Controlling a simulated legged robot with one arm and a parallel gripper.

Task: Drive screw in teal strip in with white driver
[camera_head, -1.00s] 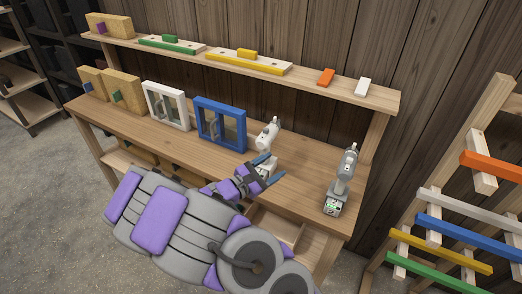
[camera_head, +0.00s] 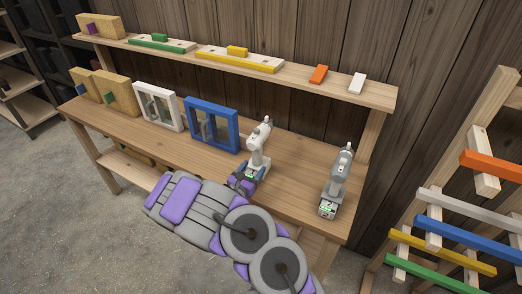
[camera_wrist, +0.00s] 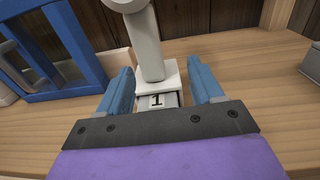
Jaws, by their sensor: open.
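The white driver (camera_head: 261,140) stands upright on the workbench, right of the blue framed box. It also fills the middle of the wrist view (camera_wrist: 146,40), with its base marked "1". My gripper (camera_head: 249,176) is at the driver's base. In the wrist view my gripper (camera_wrist: 164,80) is open, with one blue finger on each side of the base and small gaps showing. I cannot make out a teal strip or its screw in these views.
A grey driver (camera_head: 337,178) stands to the right on the workbench (camera_head: 290,190). A blue framed box (camera_head: 236,133) and white framed box (camera_head: 139,106) stand left. A shelf (camera_head: 375,94) with strips runs above. A rack with colored bars (camera_head: 465,239) stands at right.

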